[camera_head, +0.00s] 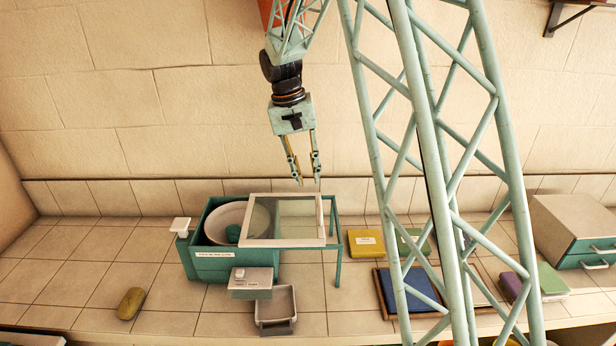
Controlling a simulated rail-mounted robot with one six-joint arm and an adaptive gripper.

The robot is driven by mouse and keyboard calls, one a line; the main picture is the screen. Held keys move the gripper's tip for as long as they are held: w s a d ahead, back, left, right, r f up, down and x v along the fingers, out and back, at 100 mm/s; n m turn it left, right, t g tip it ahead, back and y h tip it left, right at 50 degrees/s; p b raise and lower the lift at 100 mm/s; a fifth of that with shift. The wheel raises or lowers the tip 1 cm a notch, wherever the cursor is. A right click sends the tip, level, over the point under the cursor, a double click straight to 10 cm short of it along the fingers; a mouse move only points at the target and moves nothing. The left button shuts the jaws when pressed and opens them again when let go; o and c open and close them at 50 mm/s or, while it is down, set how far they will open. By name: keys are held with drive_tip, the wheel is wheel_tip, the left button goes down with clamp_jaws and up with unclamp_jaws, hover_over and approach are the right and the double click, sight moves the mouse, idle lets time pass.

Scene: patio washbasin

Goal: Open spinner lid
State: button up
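The spinner (209,268) is a teal box with a label on its front, standing on the tiled counter left of centre. A round pale bowl (217,226) sits inside it, with a dark teal round thing in it. The lid (284,242) looks like a clear panel in a pale frame. It covers the right part of the bowl and reaches past the box over a teal side frame on legs; the bowl's left part is uncovered. My gripper (309,183) points down above the lid's back right corner, fingers apart and empty. Whether it touches the lid cannot be told.
A small grey box (251,283) and an open grey tray (276,313) are at the spinner's front. A brown oval thing (131,303) lies left. Yellow (366,244) and blue (411,292) flat items lie right, partly behind my lattice column. A drawer unit (575,228) stands far right.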

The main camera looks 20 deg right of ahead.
drive_tip(key=shift+w+a+r+p, duration=0.1)
drive_tip(key=shift+a+r+p, duration=0.1)
drive_tip(key=shift+r+p, duration=0.55)
drive_tip(key=shift+w+a+r+p, duration=0.15)
drive_tip(key=shift+r+p, duration=0.1)
drive_tip(key=shift+r, duration=0.95)
drive_tip(key=shift+a+r+p, duration=0.2)
drive_tip(key=shift+r+p, duration=0.3)
drive_tip(key=shift+r, duration=0.45)
drive_tip(key=shift+r, duration=0.15)
wheel_tip(320, 180, up, 12)
drive_tip(key=a, duration=0.2)
drive_tip(key=shift+w+f, duration=0.25)
drive_tip(key=shift+w, duration=0.15)
drive_tip(key=shift+a, duration=0.1)
drive_tip(key=b, duration=0.7)
hover_over(320, 208)
drive_tip(key=w+a, duration=0.1)
drive_tip(key=a, duration=0.2)
wheel_tip(320, 208, down, 14)
drive_tip(key=shift+w, duration=0.15)
drive_tip(key=shift+r, duration=0.1)
